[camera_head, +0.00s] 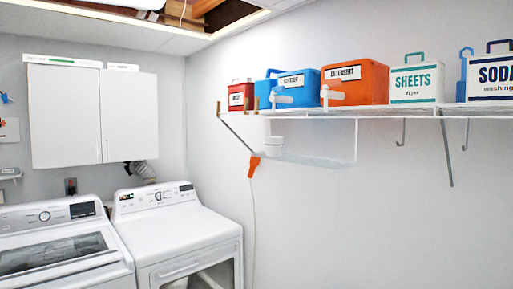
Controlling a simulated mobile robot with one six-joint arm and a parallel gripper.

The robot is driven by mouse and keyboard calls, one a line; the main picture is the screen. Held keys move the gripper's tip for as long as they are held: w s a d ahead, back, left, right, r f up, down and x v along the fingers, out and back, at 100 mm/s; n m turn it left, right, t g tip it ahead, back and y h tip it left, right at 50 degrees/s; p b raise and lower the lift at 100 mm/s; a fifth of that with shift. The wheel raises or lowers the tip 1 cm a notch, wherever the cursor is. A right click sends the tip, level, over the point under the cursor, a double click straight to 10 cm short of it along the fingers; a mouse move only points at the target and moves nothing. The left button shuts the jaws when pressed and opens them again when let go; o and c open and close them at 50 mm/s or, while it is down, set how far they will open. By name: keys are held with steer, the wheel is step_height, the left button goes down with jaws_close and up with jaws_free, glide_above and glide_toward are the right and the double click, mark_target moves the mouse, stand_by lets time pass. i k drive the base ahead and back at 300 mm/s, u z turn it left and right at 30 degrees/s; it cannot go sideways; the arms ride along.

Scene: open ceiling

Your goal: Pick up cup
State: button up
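No cup can be made out for certain in the head camera view.
A wire shelf (375,111) on the right wall holds several boxes, including an orange box (355,83) and a white "SHEETS" box (417,83). An orange item (254,166) hangs below. A washer (62,250) and dryer (178,232) stand lower left, under a white cabinet (92,115).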

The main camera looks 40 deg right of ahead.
mark_target(274, 145)
steer(key=u, duration=0.2)
steer(key=i, duration=0.85)
steer(key=u, duration=0.25)
